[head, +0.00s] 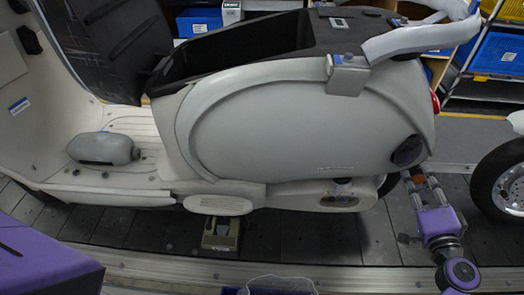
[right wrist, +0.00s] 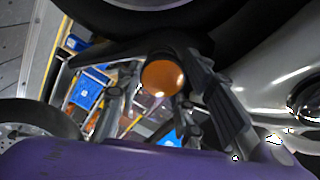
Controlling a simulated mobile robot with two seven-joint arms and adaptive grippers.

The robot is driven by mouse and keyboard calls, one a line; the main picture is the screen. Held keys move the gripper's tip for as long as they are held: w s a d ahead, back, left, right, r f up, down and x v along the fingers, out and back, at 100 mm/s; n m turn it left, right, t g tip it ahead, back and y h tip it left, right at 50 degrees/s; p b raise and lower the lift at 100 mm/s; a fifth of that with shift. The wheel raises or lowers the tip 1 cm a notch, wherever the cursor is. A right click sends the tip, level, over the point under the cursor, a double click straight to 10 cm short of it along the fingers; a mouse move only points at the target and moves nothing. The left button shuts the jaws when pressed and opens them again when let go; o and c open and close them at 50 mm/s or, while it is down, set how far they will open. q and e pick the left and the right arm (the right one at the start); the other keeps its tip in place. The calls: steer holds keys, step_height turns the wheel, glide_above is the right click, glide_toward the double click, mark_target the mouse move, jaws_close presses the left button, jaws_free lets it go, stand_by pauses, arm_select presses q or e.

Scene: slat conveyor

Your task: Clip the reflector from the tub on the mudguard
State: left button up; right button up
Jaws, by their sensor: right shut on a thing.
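The round orange reflector (right wrist: 162,76) is between the fingers of my right gripper (right wrist: 165,88), its orange face towards the right wrist camera. In the head view my right gripper (head: 417,178) is shut on it, low behind the scooter's tail. The dark mudguard (right wrist: 118,51) shows just behind the reflector in the right wrist view, below the tyre. I cannot tell whether the reflector touches it. A clear rim with some blue, perhaps the tub (head: 280,284), shows at the bottom edge of the head view; its contents are hidden. My left gripper is out of view.
The pale scooter (head: 300,120) stands on the dark slat conveyor (head: 300,235). Its rear tyre (right wrist: 150,14) is close above my right gripper. Another wheel (head: 502,185) stands to the right. Shelves with blue bins (head: 498,50) are at the back.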

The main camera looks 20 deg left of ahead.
steer(key=shift+b+x, duration=0.3)
steer(key=shift+x, duration=0.85)
steer(key=shift+w+a, duration=0.1)
steer(key=shift+w, duration=0.15)
stand_by(0.4)
steer(key=o, duration=1)
